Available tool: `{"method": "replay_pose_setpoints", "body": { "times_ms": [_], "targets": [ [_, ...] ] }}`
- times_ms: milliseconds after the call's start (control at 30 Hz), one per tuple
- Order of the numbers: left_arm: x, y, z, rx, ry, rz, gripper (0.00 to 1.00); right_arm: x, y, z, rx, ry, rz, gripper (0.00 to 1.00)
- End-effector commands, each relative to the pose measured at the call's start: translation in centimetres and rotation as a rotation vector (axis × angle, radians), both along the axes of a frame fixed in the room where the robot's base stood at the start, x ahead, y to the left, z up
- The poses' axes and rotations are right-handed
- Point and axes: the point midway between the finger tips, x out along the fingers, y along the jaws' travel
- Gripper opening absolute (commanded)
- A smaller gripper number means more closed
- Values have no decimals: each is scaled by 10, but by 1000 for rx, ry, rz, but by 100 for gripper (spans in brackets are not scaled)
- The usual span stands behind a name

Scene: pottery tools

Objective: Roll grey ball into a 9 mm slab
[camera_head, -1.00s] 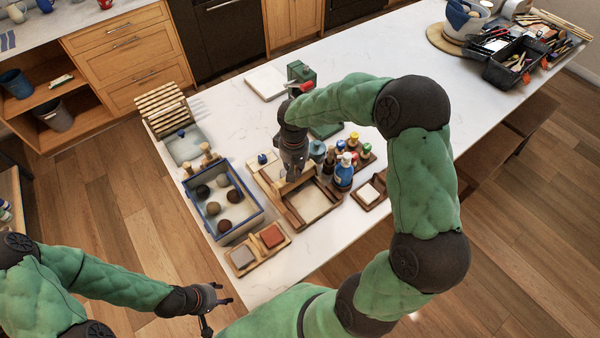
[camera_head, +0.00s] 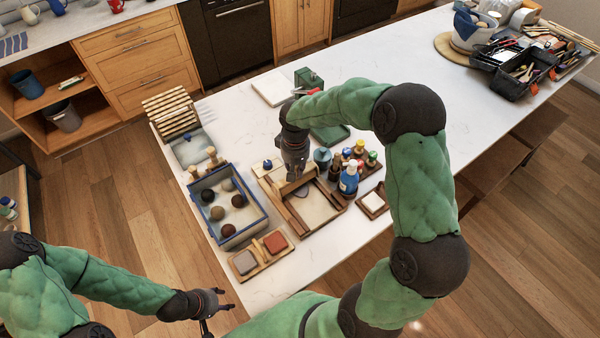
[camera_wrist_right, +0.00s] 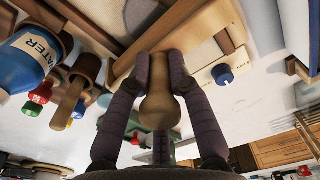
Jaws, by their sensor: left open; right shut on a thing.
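My right gripper (camera_head: 294,174) is over the wooden frame board (camera_head: 327,221) with a pale bed. In the right wrist view the gripper (camera_wrist_right: 159,75) is shut on a rounded wooden handle (camera_wrist_right: 160,110). A wooden bar (camera_head: 296,188) lies across the board below the gripper. A small greyish patch (camera_head: 302,193) shows on the pale bed beside the bar; I cannot tell its thickness or whether it is the grey ball. Several balls, dark, brown and greyish, lie in the blue-rimmed box (camera_head: 262,215). My left gripper (camera_head: 218,309) is open and empty, off the table's near edge.
A tray with a grey and a reddish block (camera_head: 275,242) lies in front of the box. A slatted rack (camera_head: 170,110) stands behind. The counter's middle right is clear.

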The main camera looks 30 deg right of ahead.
Motion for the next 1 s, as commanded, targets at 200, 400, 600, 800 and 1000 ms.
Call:
{"method": "replay_pose_setpoints", "body": {
  "times_ms": [200,400,600,800,1000],
  "targets": [
    [0,0,1,0,0,0,50,-4,-1,-4,-2,14,3,0],
    [0,0,14,0,0,0,50,-4,-1,16,-2,11,2,0],
    [0,0,27,0,0,0,50,-3,-1,37,-2,6,2,0],
    [-1,0,39,0,0,0,50,-3,0,55,-1,4,1,0],
    [-1,0,45,0,0,0,50,-3,0,66,-1,5,1,0]
  ]
}}
